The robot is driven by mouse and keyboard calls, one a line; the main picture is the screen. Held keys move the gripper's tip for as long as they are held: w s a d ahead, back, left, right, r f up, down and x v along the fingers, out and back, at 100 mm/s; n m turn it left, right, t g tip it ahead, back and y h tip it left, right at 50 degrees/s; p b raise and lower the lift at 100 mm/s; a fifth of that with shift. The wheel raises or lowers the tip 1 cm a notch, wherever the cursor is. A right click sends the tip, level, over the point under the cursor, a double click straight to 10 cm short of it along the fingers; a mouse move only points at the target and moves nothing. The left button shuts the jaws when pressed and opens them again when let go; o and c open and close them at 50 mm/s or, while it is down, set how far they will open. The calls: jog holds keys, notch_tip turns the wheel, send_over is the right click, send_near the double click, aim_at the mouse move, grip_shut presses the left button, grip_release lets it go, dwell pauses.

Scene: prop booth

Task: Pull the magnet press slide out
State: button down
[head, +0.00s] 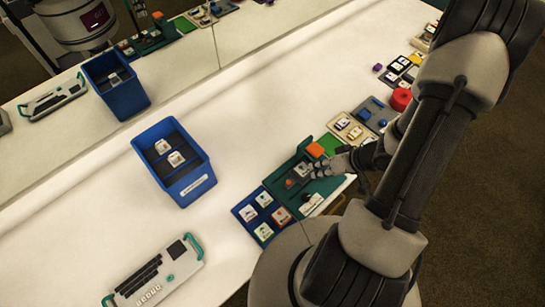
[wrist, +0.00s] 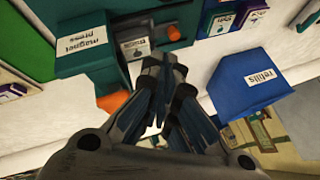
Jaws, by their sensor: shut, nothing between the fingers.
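The magnet press (head: 278,176) is a teal-green unit near the table's front edge, left of my gripper (head: 319,172). In the wrist view the press (wrist: 75,61) carries a "magnet press" label, with a dark slot beside it holding a whitish printed tile (wrist: 135,48). An orange piece (wrist: 113,101) shows just in front of the press. My gripper, also in the wrist view (wrist: 158,62), is shut and empty, its fingertips just before the tile's slot. I cannot tell whether they touch the slide; my fingers hide part of that area.
A blue bin (head: 199,188) with printed tiles stands to the left. A blue tray (head: 243,211) of several tiles lies beside the press. A blue "refills" container (wrist: 225,92) stands close right of my fingers. A keyboard-like panel (head: 155,273) lies front left.

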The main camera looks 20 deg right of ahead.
jog(key=b, duration=0.5)
send_near(298, 181)
jog(key=w+a+f, duration=0.1)
jog(key=w+a, duration=0.1)
jog(key=w+a+f, duration=0.2)
jog(key=shift+w+f, duration=0.15)
jog(key=shift+f, duration=0.2)
